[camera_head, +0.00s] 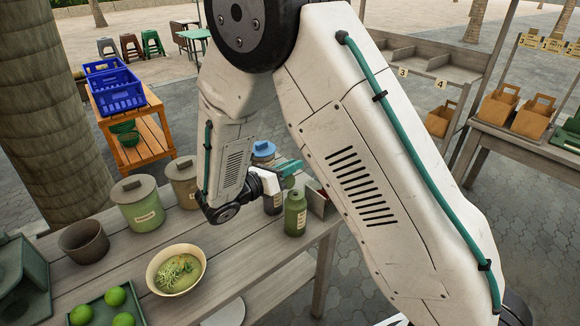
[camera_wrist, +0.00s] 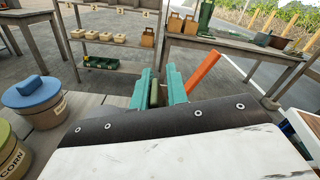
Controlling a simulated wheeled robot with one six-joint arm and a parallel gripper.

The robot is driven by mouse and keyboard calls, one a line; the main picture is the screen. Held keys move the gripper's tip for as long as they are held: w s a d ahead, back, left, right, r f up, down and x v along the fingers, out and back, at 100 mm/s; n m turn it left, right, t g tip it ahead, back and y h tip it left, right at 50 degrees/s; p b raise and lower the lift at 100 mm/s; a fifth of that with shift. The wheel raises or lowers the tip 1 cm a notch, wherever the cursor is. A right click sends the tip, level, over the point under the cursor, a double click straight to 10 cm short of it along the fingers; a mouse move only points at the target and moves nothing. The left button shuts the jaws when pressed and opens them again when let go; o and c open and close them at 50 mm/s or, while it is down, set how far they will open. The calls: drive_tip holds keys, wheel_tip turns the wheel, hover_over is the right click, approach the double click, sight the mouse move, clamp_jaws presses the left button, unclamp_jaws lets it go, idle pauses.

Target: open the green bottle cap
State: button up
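A green bottle (camera_head: 295,217) with a pale label and a narrower top stands upright near the table's right end. My gripper (camera_head: 290,168), with teal fingers, is above and just behind this bottle in the head view, pointing right. In the wrist view my gripper (camera_wrist: 160,90) has its fingers apart. A small olive-green upright piece (camera_wrist: 154,94) shows between them, nearer the left finger. I cannot tell whether it is touched or which bottle it belongs to. A dark bottle (camera_head: 272,204) stands left of the green bottle, partly hidden by my wrist.
A jar with a blue lid (camera_head: 263,149) stands behind my wrist; lidded canisters (camera_head: 140,206) stand left. A bowl of food (camera_head: 176,270) and a tray of green fruit (camera_head: 108,308) are in front. An orange-red stick (camera_wrist: 203,72) rises right of my fingers.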

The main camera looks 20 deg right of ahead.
drive_tip(key=v, duration=0.7)
drive_tip(key=shift+a, duration=0.35)
drive_tip(key=shift+s, duration=0.1)
